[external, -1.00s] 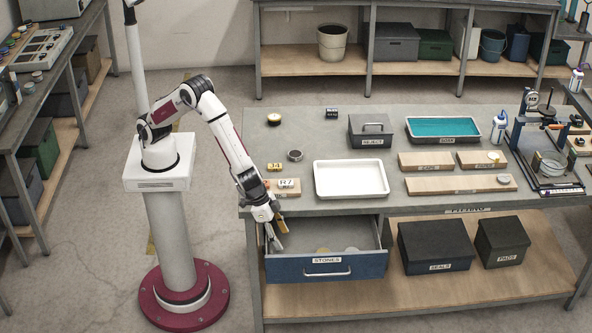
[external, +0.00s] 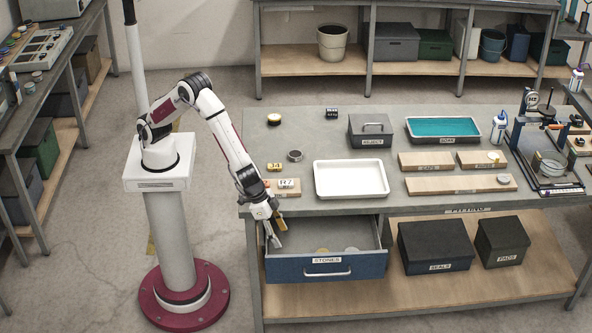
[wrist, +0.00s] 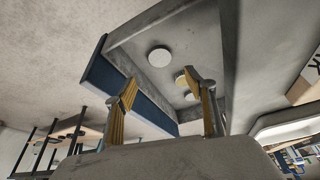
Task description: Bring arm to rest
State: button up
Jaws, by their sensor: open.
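My gripper (external: 279,239) is open and empty at the left end of the open drawer (external: 372,266), which is labelled STONES. In the wrist view the two yellow-padded fingers of my gripper (wrist: 161,87) stand apart, with the drawer (wrist: 150,108) beyond them. A pale round disc (wrist: 160,54) lies on the drawer floor, apart from the fingers. A tan disc (external: 322,250) and a grey disc (external: 352,250) show in the external view. Part of another disc (wrist: 181,83) is hidden behind a finger in the wrist view.
A white tray (external: 351,191) stands on the bench just above the drawer. A wooden block with a tag (external: 286,183) sits close to my forearm. A REJECT box (external: 371,141) is farther back.

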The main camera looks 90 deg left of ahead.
jog(key=shift+n+t, duration=0.4)
jog(key=shift+n, duration=0.4)
jog(key=a+r, duration=0.3)
jog(key=r, duration=0.1)
jog(key=w+a+r, duration=0.1)
jog(key=a+r, duration=0.2)
jog(key=r, duration=0.1)
jog(key=a+r, duration=0.3)
jog(key=r, duration=0.1)
jog(key=shift+w+a+r, duration=0.1)
jog(key=shift+w+a, duration=0.25)
jog(key=s+a+r, duration=0.5)
jog(key=a, duration=0.3)
jog(key=s+a+r+n+y, duration=0.1)
jog(key=s+a+r, duration=0.35)
jog(key=a, duration=0.35)
jog(key=s+a+r, duration=0.4)
jog(key=a+r, duration=0.2)
jog(key=a, duration=0.2)
jog(key=s+a, duration=0.5)
jog(key=s, duration=0.8)
jog(key=shift+s+t, duration=0.25)
jog(key=shift+t, duration=0.05)
jog(key=shift+r, duration=0.1)
